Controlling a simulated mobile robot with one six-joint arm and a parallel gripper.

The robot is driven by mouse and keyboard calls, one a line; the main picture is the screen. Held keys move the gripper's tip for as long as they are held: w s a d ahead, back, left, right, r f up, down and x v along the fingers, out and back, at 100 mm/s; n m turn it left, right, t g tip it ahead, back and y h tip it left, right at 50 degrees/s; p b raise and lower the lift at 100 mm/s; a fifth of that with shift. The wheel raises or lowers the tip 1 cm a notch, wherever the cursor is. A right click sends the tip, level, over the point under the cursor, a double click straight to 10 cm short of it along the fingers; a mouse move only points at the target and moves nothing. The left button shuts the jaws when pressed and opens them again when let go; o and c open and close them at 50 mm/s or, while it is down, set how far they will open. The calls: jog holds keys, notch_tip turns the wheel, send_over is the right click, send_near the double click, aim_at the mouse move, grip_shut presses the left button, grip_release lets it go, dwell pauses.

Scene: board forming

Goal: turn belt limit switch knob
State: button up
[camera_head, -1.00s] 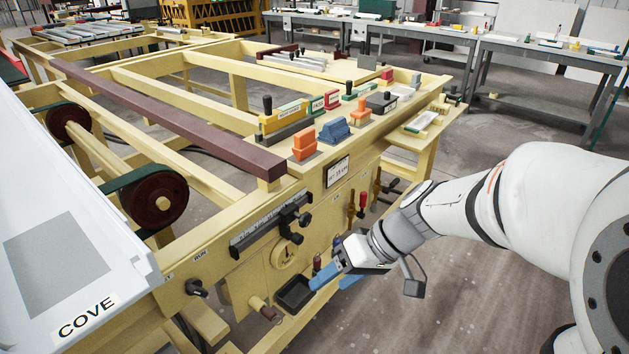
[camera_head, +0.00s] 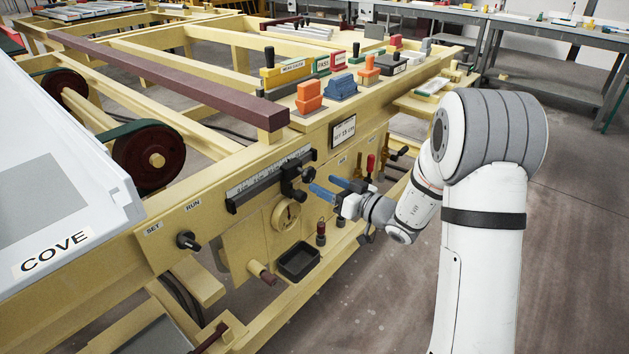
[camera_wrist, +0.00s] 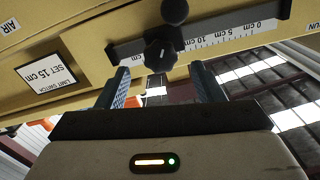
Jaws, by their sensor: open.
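The limit switch knob (camera_head: 308,174) is a black lobed knob on a slider at the right part of a ruled scale (camera_head: 262,181). In the wrist view the knob (camera_wrist: 160,47) appears upside down, between and just beyond the fingertips, with a black ball handle (camera_wrist: 174,12) beside it. My gripper (camera_head: 320,183) is open, its blue fingers pointing at the knob from the right. In the wrist view the gripper (camera_wrist: 159,68) straddles the knob's line with nothing held. The scale shows 0, 5 and 10 cm; the slider covers the part past 10.
A sign (camera_head: 343,131) reads "SET 15 cm". Red and yellow-handled valves (camera_head: 370,166) stand right of my gripper. Coloured blocks sit on the frame above.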

aim_at(312, 178)
jog(key=x, duration=0.5)
jog(key=c, duration=1)
jog(key=shift+o, duration=0.2)
